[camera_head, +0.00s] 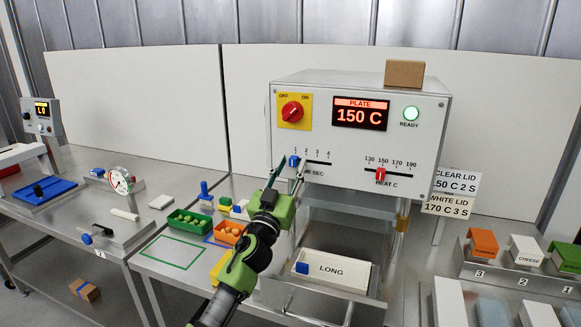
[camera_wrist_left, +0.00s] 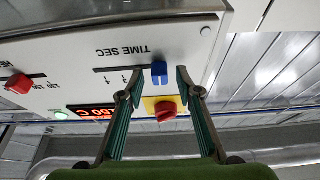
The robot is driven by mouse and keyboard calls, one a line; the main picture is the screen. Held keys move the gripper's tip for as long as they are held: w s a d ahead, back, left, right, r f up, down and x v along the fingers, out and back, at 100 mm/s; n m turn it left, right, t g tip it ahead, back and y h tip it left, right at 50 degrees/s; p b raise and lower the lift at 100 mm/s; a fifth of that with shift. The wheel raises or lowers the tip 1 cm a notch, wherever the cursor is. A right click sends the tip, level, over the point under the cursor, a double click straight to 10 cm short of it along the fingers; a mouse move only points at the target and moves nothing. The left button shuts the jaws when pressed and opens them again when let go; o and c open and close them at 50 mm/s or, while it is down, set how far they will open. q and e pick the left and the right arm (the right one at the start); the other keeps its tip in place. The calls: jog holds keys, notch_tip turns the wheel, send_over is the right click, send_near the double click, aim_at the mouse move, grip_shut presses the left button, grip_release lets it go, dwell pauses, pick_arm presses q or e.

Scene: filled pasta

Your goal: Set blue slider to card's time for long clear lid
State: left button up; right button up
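The blue slider (camera_head: 294,161) sits at the left end of the time scale, by the 1 mark, on the front of the white machine (camera_head: 350,88). The card (camera_head: 455,184) at right reads clear lid 150 C 2 S; the lower card (camera_head: 446,206) reads white lid 170 C 3 S. My left gripper (camera_head: 290,172) is open in front of the slider. In the left wrist view, the blue slider (camera_wrist_left: 159,72) shows between the spread fingertips (camera_wrist_left: 155,84), apart from both. The fingers partly hide the time label. My right gripper is out of view.
The red heat slider (camera_head: 381,175) stands near 150, and the display (camera_head: 360,114) reads 150 C. A tray marked LONG (camera_head: 335,270) lies below the machine. A red knob (camera_head: 292,111) is above the time scale.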

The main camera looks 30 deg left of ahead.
pick_arm(q)
grip_shut()
jog(key=shift+w+d, duration=0.2)
jog(key=shift+d, duration=0.6)
jog(key=shift+w+d, duration=0.15)
jog(key=shift+d, duration=0.6)
grip_release()
jog(key=shift+a, duration=0.1)
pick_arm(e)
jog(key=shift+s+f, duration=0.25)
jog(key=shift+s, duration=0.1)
pick_arm(q)
jog(key=shift+s+f, duration=0.1)
jog(key=v, duration=0.7)
jog(key=shift+s, duration=0.15)
